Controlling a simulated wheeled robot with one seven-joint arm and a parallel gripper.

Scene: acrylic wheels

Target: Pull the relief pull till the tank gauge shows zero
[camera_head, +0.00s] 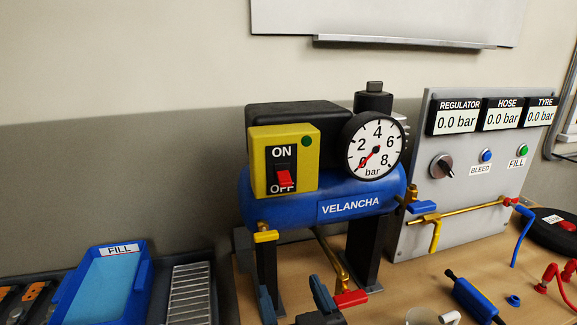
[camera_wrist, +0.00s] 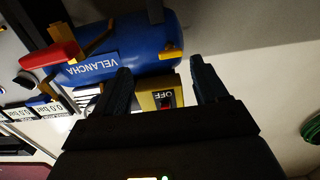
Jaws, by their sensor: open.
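The round tank gauge (camera_head: 376,146) on the blue tank (camera_head: 290,212) has its red needle at 0. No part is labelled as the relief pull. A brass-yellow fitting (camera_head: 265,233) sticks out low at the tank's left end; a similar yellow piece shows in the wrist view (camera_wrist: 172,54). A red handle (camera_head: 350,298) on a brass pipe sits below the tank; a red handle also shows in the wrist view (camera_wrist: 50,55). My gripper (camera_head: 294,297) is open and empty in front of the tank, its fingers (camera_wrist: 162,85) apart and clear of both parts.
The yellow switch box (camera_head: 312,160) has its red switch at OFF. The panel (camera_head: 430,190) at right reads 0.0 bar on three displays. A blue FILL tray (camera_head: 145,275) stands at left. Blue and red hose parts lie at right.

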